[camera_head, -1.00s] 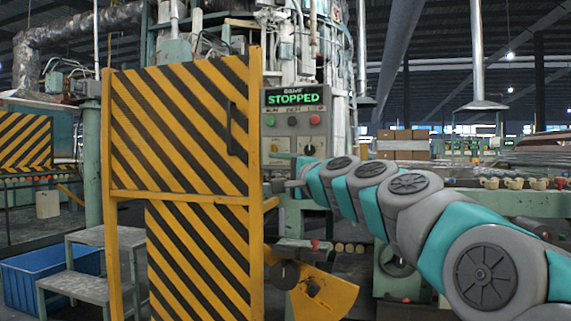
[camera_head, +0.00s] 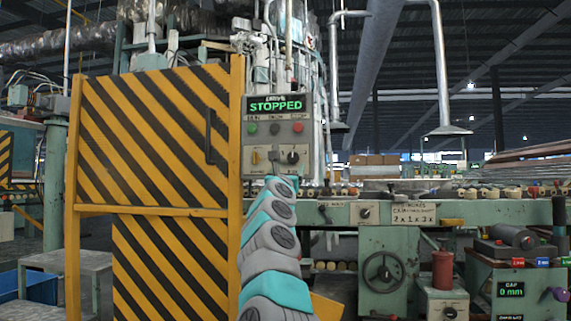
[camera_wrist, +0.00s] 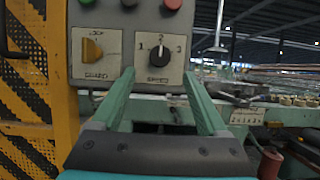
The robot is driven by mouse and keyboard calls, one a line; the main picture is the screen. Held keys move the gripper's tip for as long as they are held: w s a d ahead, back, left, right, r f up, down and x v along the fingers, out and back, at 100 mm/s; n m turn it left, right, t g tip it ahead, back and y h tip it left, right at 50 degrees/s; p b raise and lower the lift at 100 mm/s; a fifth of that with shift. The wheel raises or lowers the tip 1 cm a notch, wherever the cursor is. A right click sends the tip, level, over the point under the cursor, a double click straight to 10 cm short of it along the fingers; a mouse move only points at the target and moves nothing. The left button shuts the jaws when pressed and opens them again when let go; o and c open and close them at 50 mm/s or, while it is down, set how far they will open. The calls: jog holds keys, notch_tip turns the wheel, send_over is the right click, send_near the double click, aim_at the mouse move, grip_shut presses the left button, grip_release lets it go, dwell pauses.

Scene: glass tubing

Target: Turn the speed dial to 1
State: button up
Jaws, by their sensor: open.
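The speed dial is a black round knob (camera_wrist: 160,56) on a pale plate marked 1, 2 and 3. It also shows in the head view (camera_head: 293,157) at the lower right of the control panel (camera_head: 263,135). My gripper (camera_wrist: 158,76) is open and empty in the wrist view. Its two green fingers point at the panel, with the dial seen between and just above their tips. They look apart from the dial.
A yellow guard switch (camera_wrist: 92,50) sits close left of the dial. Green and red buttons (camera_head: 298,127) and a STOPPED display (camera_head: 275,105) are above. The yellow-black striped gate (camera_head: 150,150) stands directly left. A conveyor bench (camera_head: 400,213) runs to the right.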

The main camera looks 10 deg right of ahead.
aim_at(292, 159)
jog(key=shift+r+p+x, duration=0.25)
jog(key=shift+p+x, duration=1.45)
jog(key=shift+x, duration=0.1)
jog(key=shift+w+d+r+p, duration=0.15)
jog(key=shift+w+d+p, duration=0.1)
jog(key=shift+w+p, duration=0.45)
jog(key=shift+w+d+r+p, duration=0.2)
jog(key=shift+w+r+p, duration=0.2)
jog(key=shift+p, duration=0.35)
jog(key=shift+w+d+f+p, duration=0.1)
jog(key=shift+w+p, duration=0.45)
jog(key=shift+w, duration=0.1)
grip_shut()
